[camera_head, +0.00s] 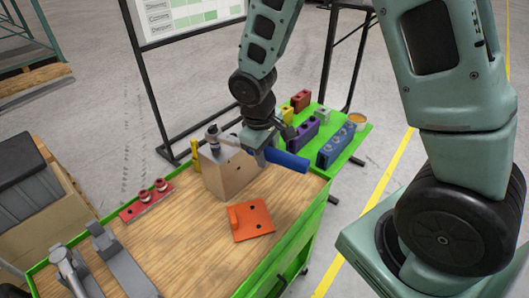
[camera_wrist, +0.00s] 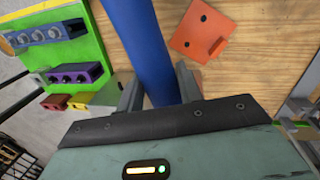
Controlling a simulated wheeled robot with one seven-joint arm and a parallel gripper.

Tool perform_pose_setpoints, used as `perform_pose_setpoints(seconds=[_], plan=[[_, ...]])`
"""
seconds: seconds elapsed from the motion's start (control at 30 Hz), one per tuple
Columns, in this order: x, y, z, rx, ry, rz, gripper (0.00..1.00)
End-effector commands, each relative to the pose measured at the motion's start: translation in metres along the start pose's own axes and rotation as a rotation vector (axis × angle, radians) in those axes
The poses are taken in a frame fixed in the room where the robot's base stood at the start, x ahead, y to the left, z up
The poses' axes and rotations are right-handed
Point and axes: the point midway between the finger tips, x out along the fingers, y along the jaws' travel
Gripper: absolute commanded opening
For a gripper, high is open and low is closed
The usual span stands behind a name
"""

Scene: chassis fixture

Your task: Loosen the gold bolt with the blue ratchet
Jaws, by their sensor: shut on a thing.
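The blue ratchet (camera_head: 288,161) has a blue handle and a metal shaft running left to a head (camera_head: 212,132) over the left top of a tan block (camera_head: 228,175). In the wrist view the blue handle (camera_wrist: 141,42) passes between the two fingers (camera_wrist: 158,88). I cannot make out the gold bolt; whether the ratchet head sits on it cannot be told.
An orange plate (camera_head: 252,220) lies on the wooden bench in front of the block. A red holder (camera_head: 146,204) with metal pieces is at left, grey fixtures (camera_head: 125,268) front left. A green board (camera_head: 352,146) with coloured blocks stands behind right. Bare wood lies between.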

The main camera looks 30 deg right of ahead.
Motion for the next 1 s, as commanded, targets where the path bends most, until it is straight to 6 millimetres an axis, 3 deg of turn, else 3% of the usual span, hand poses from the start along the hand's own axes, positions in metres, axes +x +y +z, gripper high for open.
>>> perform_pose_setpoints(seconds=[1.0], plan=[[0.002, 0.021, -0.004, -0.089, 0.021, 0.007, 0.0]])
